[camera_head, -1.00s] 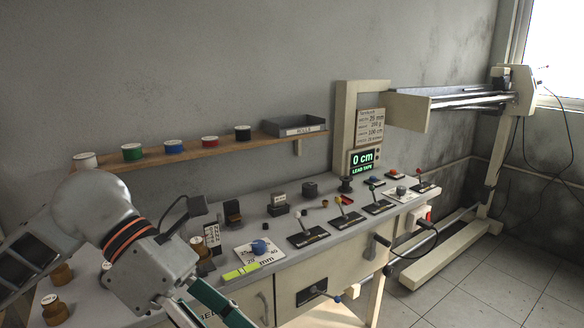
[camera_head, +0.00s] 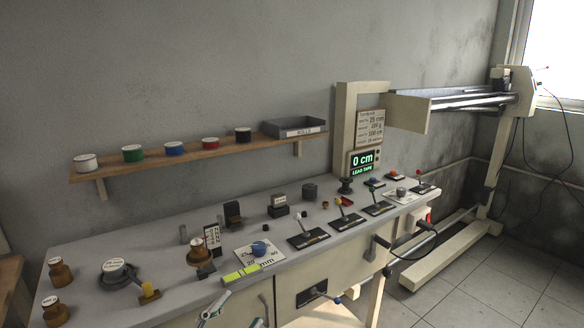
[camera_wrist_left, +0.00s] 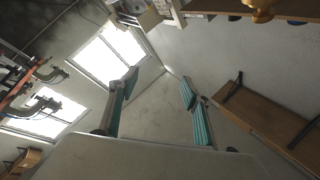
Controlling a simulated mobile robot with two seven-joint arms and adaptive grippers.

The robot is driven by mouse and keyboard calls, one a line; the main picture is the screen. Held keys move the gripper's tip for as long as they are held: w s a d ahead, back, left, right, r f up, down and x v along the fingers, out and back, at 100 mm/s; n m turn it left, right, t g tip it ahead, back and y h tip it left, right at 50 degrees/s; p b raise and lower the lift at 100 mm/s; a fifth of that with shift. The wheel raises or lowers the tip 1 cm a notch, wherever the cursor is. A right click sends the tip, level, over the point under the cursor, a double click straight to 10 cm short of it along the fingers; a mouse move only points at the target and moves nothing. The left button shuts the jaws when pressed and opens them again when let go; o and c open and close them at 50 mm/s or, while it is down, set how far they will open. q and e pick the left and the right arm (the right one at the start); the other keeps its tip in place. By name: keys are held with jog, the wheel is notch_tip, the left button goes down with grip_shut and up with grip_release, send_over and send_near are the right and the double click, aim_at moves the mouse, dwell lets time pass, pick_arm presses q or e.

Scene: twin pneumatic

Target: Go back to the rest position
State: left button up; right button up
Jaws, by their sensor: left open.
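My left gripper (camera_head: 236,312) shows only by its fingertips at the bottom edge of the head view, low in front of the bench (camera_head: 180,290). The rest of the left arm is out of that view. In the left wrist view, the two teal-padded fingers of the gripper (camera_wrist_left: 158,82) stand wide apart with nothing between them. Wall, ceiling and bright windows show behind them.
The bench carries brown jars (camera_head: 61,272), a blue knob (camera_head: 259,247), several levers (camera_head: 308,232) and a green display (camera_head: 363,160). A wooden shelf (camera_head: 200,153) with coloured spools runs along the wall. The floor (camera_head: 480,280) at right is clear.

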pick_arm(q)
jog(key=s+a+f+n+g+y, duration=0.1)
jog(key=s+a+f+n+y, duration=0.15)
jog(key=f, duration=0.65)
jog(key=s+a+f+n+g+y, duration=0.1)
jog(key=s+a+f+n+y, duration=0.2)
jog(key=f, duration=0.6)
jog(key=s+a+f+n+g+y, duration=0.2)
jog(key=s+f, duration=0.4)
jog(key=f, duration=0.1)
jog(key=s+a+f+n+g+y, duration=0.1)
jog(key=s+f+n+g+y, duration=0.1)
jog(key=s+f, duration=0.3)
notch_tip(320, 180, down, 3)
jog(key=shift+s+a+r+n+g, duration=0.1)
jog(key=shift+s+a+n+g, duration=0.3)
jog(key=shift+n+g, duration=0.3)
